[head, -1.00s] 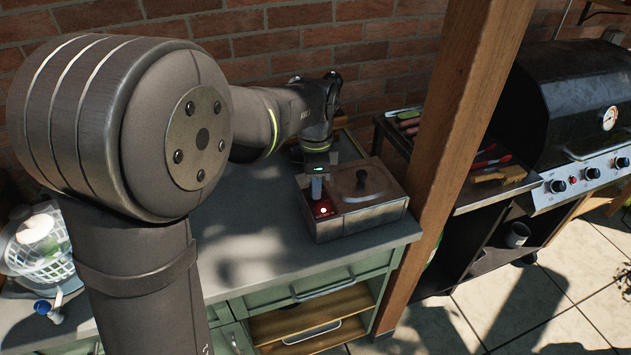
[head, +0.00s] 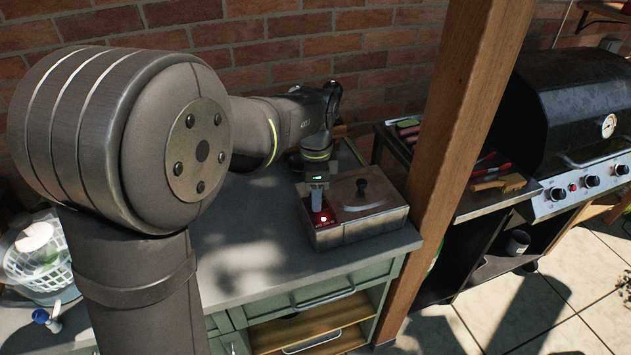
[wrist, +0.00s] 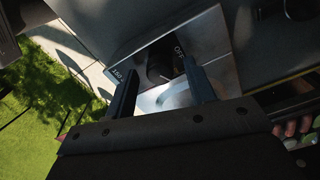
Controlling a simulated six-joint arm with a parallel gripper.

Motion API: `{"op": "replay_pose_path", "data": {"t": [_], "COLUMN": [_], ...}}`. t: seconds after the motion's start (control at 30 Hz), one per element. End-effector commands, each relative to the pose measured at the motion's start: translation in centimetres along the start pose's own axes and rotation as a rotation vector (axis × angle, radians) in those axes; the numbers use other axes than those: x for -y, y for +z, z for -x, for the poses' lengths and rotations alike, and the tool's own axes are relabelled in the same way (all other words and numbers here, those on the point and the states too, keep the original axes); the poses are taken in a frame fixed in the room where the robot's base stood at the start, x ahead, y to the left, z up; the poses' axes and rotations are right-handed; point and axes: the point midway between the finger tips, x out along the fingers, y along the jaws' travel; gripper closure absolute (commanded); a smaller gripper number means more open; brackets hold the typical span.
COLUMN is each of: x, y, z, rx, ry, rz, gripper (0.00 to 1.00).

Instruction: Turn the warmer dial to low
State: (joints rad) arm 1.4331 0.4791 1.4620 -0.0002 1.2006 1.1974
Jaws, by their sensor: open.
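The warmer (head: 355,232) is a metal box with a brown lid and a dark lid knob, near the right end of the grey counter. A red light (head: 323,221) glows on its left part. My gripper (head: 317,205) is above that left part, pointing down. In the wrist view the dark dial (wrist: 160,66) sits on a pale metal panel (wrist: 210,50) with "OFF" printed beside it and a partly legible number to the left. My gripper (wrist: 162,85) is open, with one finger on each side of the dial in this view. Contact with the dial cannot be told.
A wooden post (head: 450,150) stands close to the right of the warmer. A black grill (head: 575,110) is beyond it. A brick wall (head: 290,50) is behind the counter (head: 250,250). A white basket (head: 40,255) is at far left. The counter left of the warmer is clear.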

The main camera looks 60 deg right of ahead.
Motion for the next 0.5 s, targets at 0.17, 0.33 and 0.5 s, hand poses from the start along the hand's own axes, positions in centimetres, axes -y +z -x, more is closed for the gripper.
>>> {"op": "replay_pose_path", "data": {"t": [0.17, 0.33, 0.5], "x": [0.1, 0.1, 0.1], "y": [0.0, 0.0, 0.0], "z": [1.8, 5.6, 9.9], "rx": [-0.001, -0.002, -0.002], "ry": [-0.004, -0.006, -0.006], "rz": [0.000, 0.000, 0.000], "gripper": [0.50, 0.50, 0.50]}}
